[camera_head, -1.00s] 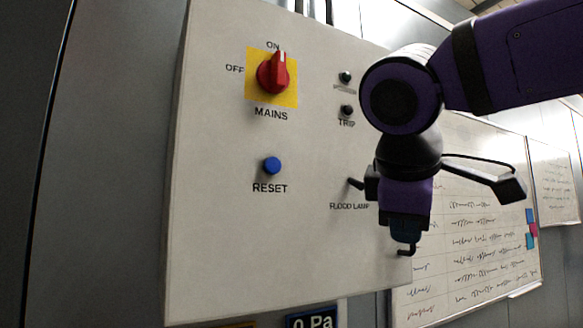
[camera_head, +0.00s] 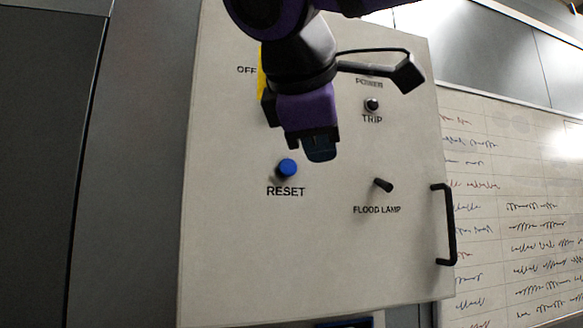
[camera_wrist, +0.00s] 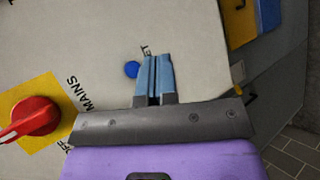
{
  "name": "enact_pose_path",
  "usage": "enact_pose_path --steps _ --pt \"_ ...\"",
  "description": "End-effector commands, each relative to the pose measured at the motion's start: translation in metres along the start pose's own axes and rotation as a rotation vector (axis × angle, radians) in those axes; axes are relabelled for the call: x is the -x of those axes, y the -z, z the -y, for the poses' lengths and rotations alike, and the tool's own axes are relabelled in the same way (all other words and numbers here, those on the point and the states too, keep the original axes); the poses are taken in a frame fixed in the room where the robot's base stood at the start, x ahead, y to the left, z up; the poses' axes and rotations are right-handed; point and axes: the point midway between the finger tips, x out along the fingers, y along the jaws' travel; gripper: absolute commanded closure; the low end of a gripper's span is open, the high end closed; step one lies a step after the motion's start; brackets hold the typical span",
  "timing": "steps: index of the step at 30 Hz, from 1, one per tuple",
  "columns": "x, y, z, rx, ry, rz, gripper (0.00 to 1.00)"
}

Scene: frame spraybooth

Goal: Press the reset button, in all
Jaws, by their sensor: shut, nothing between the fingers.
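The blue reset button (camera_head: 287,168) is a round cap on the pale panel (camera_head: 240,250), above the word RESET. It also shows in the wrist view (camera_wrist: 132,69), just left of my fingertips. My gripper (camera_head: 320,152) is shut and empty. In the head view its tip is a little above and to the right of the button. I see no contact between them, but the gap in depth is hard to judge. The fingers (camera_wrist: 153,70) show side by side in the wrist view and partly cover the RESET label.
The red mains knob (camera_wrist: 36,116) sits on a yellow plate, mostly hidden behind my arm in the head view. A trip lamp (camera_head: 372,104), a flood lamp switch (camera_head: 383,185) and a black handle (camera_head: 450,225) are to the right. A whiteboard (camera_head: 500,200) stands beyond.

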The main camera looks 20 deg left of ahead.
Motion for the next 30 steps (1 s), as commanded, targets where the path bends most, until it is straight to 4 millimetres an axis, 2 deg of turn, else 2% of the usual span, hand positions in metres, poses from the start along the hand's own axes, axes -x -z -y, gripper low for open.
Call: enact_pose_path --steps 8,24,30 --pt "-0.005 0.003 -0.003 0.000 0.001 0.000 1.00" --pt "-0.049 0.035 -0.035 -0.001 0.000 0.002 1.00" --pt "-0.059 0.042 -0.042 -0.002 0.001 0.001 1.00"
